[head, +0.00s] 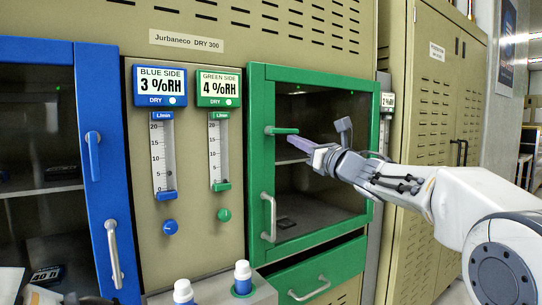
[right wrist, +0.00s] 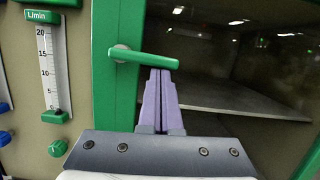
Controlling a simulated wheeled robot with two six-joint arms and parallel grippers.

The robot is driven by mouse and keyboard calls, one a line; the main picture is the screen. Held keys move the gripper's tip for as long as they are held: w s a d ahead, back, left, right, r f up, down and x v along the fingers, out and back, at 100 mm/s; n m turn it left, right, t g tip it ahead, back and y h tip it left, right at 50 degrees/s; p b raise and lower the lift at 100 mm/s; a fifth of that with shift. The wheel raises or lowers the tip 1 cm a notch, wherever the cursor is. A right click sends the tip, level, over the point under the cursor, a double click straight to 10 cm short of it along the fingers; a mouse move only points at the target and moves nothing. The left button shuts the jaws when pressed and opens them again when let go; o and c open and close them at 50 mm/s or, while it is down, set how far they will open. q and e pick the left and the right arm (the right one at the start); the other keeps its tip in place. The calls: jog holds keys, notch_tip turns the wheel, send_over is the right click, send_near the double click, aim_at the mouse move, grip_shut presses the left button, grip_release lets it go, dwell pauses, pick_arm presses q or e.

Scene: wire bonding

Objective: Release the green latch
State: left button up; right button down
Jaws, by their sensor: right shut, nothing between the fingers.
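The green latch (head: 283,131) is a short handle on the left frame of the green cabinet door (head: 262,165). It points sideways to the right, roughly level, over the glass. My right gripper (head: 293,141) reaches in from the right, with its purple fingers together and empty. In the right wrist view the green latch (right wrist: 146,58) crosses just above the closed fingertips (right wrist: 160,73), near its free end. The tips look close to or touching its underside; I cannot tell which. The green door looks closed. My left gripper does not show.
A silver door handle (head: 268,217) stands below the latch. A green drawer (head: 315,280) is underneath. To the left are the flow meters (head: 219,150) and the blue door (head: 100,215) with its upright blue latch (head: 93,155). White-capped bottles (head: 242,272) stand in front at the bottom.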

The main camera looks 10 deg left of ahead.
jog(key=s+d+f+b, duration=0.6)
jog(key=s, duration=0.1)
jog(key=shift+d+f, duration=0.25)
jog(key=shift+d, duration=0.1)
dwell(0.4)
